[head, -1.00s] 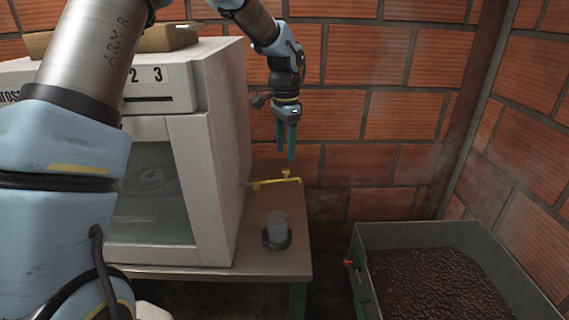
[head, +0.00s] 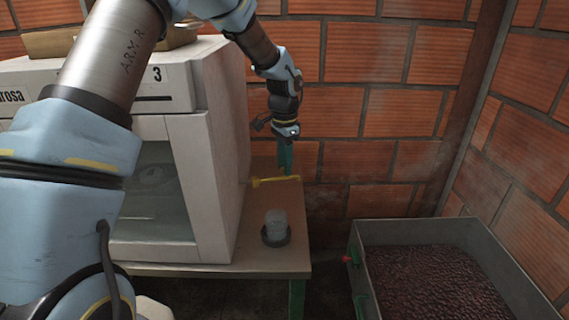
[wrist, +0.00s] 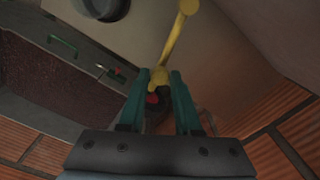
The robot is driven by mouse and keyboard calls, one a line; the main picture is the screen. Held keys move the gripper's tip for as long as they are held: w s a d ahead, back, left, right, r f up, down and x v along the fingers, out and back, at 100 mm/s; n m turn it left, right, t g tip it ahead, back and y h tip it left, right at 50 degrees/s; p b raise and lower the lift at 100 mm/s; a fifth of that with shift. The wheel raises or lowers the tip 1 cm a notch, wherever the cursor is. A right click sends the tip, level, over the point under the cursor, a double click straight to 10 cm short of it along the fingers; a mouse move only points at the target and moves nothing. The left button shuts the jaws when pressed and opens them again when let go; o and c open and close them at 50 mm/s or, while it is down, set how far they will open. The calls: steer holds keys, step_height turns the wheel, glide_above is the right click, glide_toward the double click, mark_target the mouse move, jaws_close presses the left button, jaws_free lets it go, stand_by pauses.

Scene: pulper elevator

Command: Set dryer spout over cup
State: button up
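The yellow dryer spout (head: 268,182) sticks out from the right side of the white dryer (head: 225,150), above the table; it also shows in the wrist view (wrist: 175,40). The clear cup (head: 276,221) stands upright in a dark round base (head: 275,238) on the table, nearer than the spout and apart from it. In the wrist view that base (wrist: 103,8) is cut off at the top edge. My gripper (head: 285,168) is at the spout's outer end. Its green fingers (wrist: 160,76) are apart, with the yellow end between their tips; I see no clear grip.
The brown table (head: 235,255) has some bare surface around the cup. A grey metal bin (head: 400,232) of dark beans stands to the right, with a red fitting on its near left side. A brick wall (head: 400,110) closes off the back close behind my gripper.

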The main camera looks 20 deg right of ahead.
jaws_close()
stand_by(1.0)
